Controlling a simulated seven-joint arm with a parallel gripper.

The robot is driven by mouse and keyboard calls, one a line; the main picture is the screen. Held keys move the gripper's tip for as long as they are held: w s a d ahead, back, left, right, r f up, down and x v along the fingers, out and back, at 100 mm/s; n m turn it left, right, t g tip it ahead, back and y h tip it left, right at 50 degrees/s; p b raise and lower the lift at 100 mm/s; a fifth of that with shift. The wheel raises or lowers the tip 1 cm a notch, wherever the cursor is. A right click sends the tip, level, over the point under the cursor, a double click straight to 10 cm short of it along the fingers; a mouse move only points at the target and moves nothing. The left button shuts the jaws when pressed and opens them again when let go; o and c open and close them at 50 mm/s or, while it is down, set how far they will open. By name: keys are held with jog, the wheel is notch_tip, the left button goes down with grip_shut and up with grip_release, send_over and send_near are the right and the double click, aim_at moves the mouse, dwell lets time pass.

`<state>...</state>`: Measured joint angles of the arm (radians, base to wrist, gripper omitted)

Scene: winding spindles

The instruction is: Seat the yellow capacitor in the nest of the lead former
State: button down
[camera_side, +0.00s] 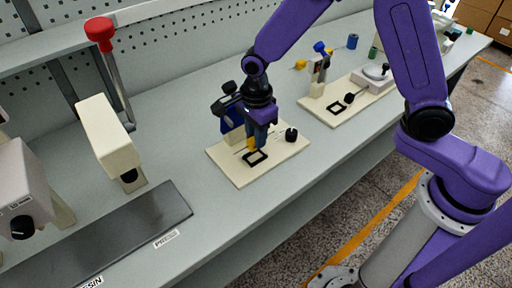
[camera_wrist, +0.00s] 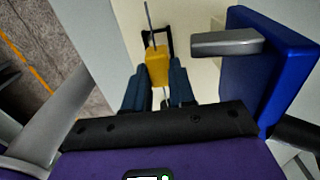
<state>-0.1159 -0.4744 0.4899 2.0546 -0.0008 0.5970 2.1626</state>
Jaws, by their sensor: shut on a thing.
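My gripper (camera_side: 260,134) is shut on the yellow capacitor (camera_side: 251,144), low over the cream base plate (camera_side: 238,178) of a fixture. In the wrist view the yellow capacitor (camera_wrist: 157,66) sits between my blue fingertips (camera_wrist: 158,84), with a thin lead sticking out at each end. A black square frame (camera_side: 255,158), apparently the nest, lies on the plate just in front of the capacitor. It also shows beyond the capacitor in the wrist view (camera_wrist: 144,40). Whether the capacitor touches it, I cannot tell. A blue block (camera_wrist: 268,66) with a grey bar stands close at the right.
A black knob (camera_side: 291,134) stands on the plate's right side. A second cream plate (camera_side: 345,108) with a similar frame and a blue-handled device is farther right. A red-knobbed lever press (camera_side: 100,32) and a dark mat (camera_side: 120,232) are at left.

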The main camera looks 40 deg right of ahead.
jog(key=shift+f, duration=2.1)
jog(key=shift+f, duration=0.1)
jog(key=c, duration=0.9)
grip_release()
jog(key=shift+c, duration=0.2)
notch_tip(320, 180, up, 12)
jog(key=shift+r, duration=0.15)
